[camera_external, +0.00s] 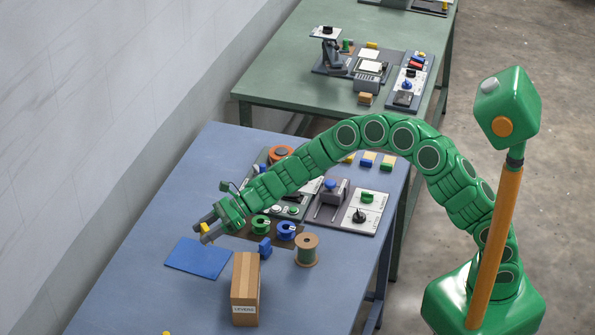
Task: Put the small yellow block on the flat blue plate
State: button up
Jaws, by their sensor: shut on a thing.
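The small yellow block (204,228) is between the fingers of my gripper (206,231), partly hidden by them. My gripper is shut on it. The gripper appears close to the far edge of the flat blue plate (199,259), which lies bare on the blue table. The height of the block above the table is hard to tell from this angle.
A cardboard box (245,289) stands right of the plate. A blue cube (265,247), a blue spool (286,230), a green spool (261,225) and a brown-topped spool (307,250) stand nearby. Control panels (366,208) sit further right. The table's left side is clear.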

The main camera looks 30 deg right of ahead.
jog(key=shift+w+a+f, duration=0.35)
jog(key=shift+a+f, duration=0.1)
jog(key=shift+f, duration=0.3)
jog(key=shift+w+a+f, duration=0.4)
jog(key=shift+a+f, duration=0.1)
jog(key=shift+f, duration=0.2)
jog(key=shift+w+a+f, duration=0.35)
jog(key=shift+a+f, duration=0.1)
jog(key=shift+f, duration=1.65)
jog(key=shift+f, duration=0.1)
jog(key=o, duration=1)
jog(key=shift+v, duration=6.1)
